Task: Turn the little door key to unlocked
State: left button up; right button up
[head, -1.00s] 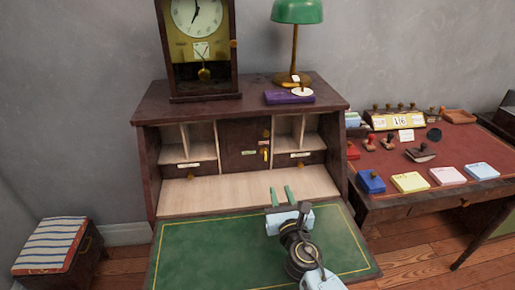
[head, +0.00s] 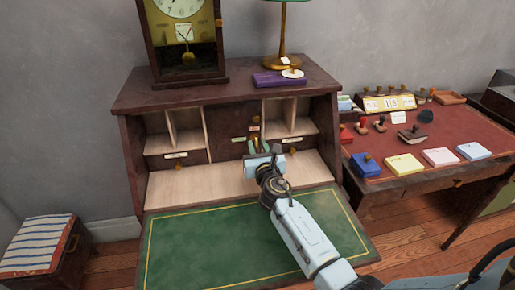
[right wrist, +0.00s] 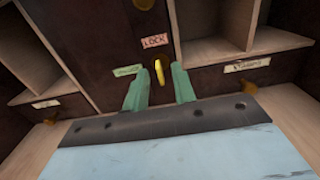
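The small yellow key (right wrist: 159,72) is in the dark little door (head: 232,149) in the middle of the desk's compartments. It stands close to upright, just below a pinkish label reading LOCK (right wrist: 155,41). A green label (right wrist: 126,71) is to its left; its word is hard to read. My right gripper (right wrist: 158,80) is open, its green fingers on either side of the key in the right wrist view, with gaps visible. In the head view my right gripper (head: 257,147) is in front of the door and hides much of the key area. My left gripper is not in view.
Open pigeonholes and labelled drawers flank the door. The pale shelf (head: 190,187) and green writing flap (head: 200,245) are clear except for my arm. A clock (head: 187,45), purple box (head: 278,79) and lamp stand on top. A stamp table (head: 455,150) is at right.

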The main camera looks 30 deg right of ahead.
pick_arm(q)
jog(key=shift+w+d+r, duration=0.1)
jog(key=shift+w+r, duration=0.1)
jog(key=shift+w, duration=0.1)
pick_arm(e)
jog(key=shift+w+d, duration=0.1)
jog(key=shift+w, duration=0.3)
grip_shut()
